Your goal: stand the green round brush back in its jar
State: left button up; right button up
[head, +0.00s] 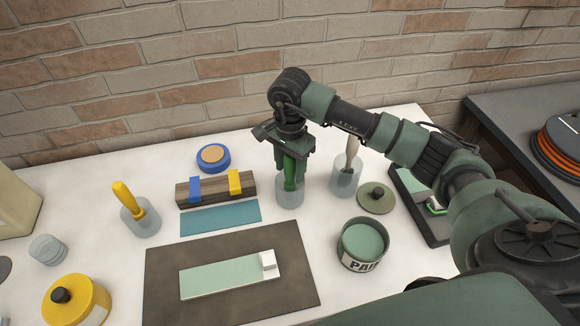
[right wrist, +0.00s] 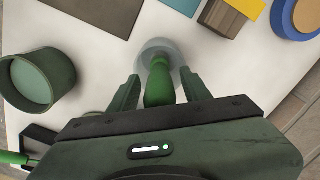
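The green round brush (head: 290,175) stands in a clear jar (head: 290,197) behind the paint can, its green handle up and its lower end inside the jar. My right gripper (head: 291,160) is above the jar, pointing down around the handle. In the right wrist view the green brush (right wrist: 159,86) lies between the two fingers of my right gripper (right wrist: 161,88), with a gap on each side, so the gripper looks open. The jar's rim (right wrist: 153,46) shows beyond the fingertips. The brush's top is partly hidden by the gripper. My left gripper is not in view.
A jar with a pale-handled brush (head: 347,174) stands close on the right, a wooden block with blue and yellow clips (head: 214,187) on the left. A paint can (head: 362,244), a round lid (head: 376,198) and a dark mat (head: 230,306) lie nearer. A yellow-handled brush (head: 128,199) is further left.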

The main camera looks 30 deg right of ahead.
jog(key=shift+r, duration=0.15)
jog(key=shift+w+r, duration=0.1)
jog(key=shift+r, duration=0.15)
notch_tip(320, 180, up, 10)
jog(key=b, duration=0.3)
jog(key=shift+r+b, duration=0.3)
jog(key=shift+r, duration=0.45)
jog(key=shift+r, duration=0.1)
